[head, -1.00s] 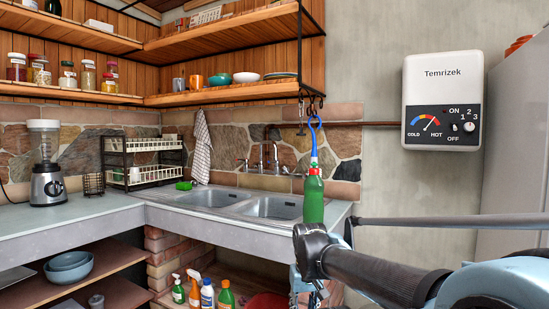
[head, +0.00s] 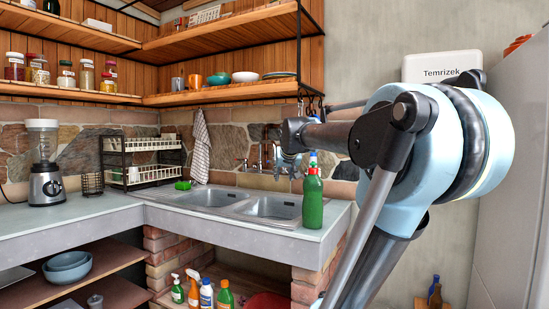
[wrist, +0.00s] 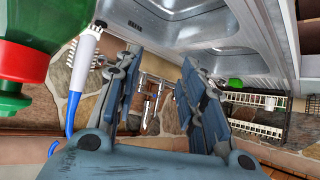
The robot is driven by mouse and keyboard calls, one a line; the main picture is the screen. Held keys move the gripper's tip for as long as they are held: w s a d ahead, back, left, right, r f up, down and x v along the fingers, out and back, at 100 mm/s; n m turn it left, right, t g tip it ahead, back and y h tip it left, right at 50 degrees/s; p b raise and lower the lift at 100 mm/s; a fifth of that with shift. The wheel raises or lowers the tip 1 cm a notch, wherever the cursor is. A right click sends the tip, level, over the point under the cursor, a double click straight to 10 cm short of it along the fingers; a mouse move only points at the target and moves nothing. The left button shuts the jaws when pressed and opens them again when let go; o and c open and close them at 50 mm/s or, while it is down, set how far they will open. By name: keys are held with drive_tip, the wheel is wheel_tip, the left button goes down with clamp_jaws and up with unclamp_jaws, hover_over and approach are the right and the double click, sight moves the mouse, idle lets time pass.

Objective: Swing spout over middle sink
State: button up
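The faucet (head: 264,158) stands at the wall behind the counter, with its upright spout partly hidden by my arm in the head view. In the wrist view the faucet (wrist: 150,105) shows between my fingers, some way beyond them. Two metal basins show, a left one (head: 208,196) and a right one (head: 272,208); which is the middle sink is not clear. My gripper (wrist: 160,80) is open and empty, its two fingers spread apart.
A green bottle (head: 313,203) with a red cap stands on the counter's right corner, very near my gripper in the wrist view (wrist: 28,50). A blue-and-white handle (wrist: 80,85) is beside the left finger. A dish rack (head: 150,172) and green sponge (head: 184,185) are left.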

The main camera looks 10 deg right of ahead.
drive_tip(key=w+r+t, duration=0.3)
drive_tip(key=w+r, duration=0.6)
drive_tip(key=r, duration=0.3)
drive_tip(key=x, duration=1.1)
drive_tip(key=a+x, duration=0.1)
drive_tip(key=x, duration=0.4)
drive_tip(key=shift+w+f, duration=0.2)
drive_tip(key=shift+w, duration=0.2)
clamp_jaws()
drive_tip(key=shift+d, duration=0.15)
